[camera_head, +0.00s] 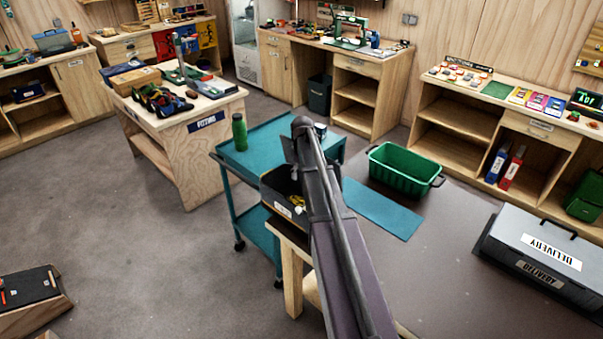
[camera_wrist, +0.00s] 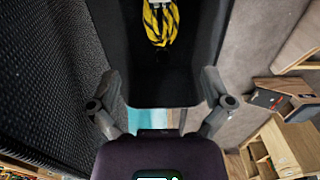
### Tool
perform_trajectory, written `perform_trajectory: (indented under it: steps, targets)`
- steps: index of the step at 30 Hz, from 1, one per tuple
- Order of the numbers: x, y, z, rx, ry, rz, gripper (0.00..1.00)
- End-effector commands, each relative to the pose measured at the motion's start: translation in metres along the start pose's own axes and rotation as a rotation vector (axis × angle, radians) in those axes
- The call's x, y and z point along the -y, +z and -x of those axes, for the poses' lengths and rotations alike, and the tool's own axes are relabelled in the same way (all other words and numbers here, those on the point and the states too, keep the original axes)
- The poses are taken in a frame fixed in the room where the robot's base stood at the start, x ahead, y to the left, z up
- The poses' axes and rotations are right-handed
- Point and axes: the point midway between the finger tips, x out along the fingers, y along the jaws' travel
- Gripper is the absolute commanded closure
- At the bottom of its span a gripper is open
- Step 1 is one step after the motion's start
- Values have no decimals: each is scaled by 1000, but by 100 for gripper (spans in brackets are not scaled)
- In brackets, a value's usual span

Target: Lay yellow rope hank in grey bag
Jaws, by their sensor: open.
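The yellow rope hank (camera_wrist: 160,22), with black markings and a pale band at its top, lies inside a dark open-topped container (camera_wrist: 122,52). In the head view a bit of the yellow rope (camera_head: 297,200) shows in that container (camera_head: 272,190), partly behind my arm. The container has a white label on its front. I cannot tell whether it is the grey bag; no other grey bag is clear. My gripper (camera_wrist: 160,84) is open and empty, its fingers spread apart, with the rope beyond them. In the head view my arm hides most of the gripper.
A teal cart (camera_head: 262,150) with a green bottle (camera_head: 239,132) stands behind the container. A green crate (camera_head: 400,172) and a teal mat (camera_head: 382,208) lie to the right. A grey DELIVERY box (camera_head: 548,250) is at far right. Open floor lies to the left.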

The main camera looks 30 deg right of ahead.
Motion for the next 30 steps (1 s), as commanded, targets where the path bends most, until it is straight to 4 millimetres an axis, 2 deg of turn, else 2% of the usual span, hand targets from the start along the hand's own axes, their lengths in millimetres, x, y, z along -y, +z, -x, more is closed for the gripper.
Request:
perform_trajectory:
  steps: [12, 17, 20, 23, 26, 30]
  targets:
    - [1, 0, 0, 0, 0, 0, 0]
    - [14, 3, 0, 0, 0, -8, 0]
    - [34, 8, 0, 0, 0, -24, 0]
    - [66, 18, 0, 0, 0, -54, 0]
    - [112, 33, 0, 0, 0, -96, 0]
    - [186, 64, 0, 1, 0, -176, 0]
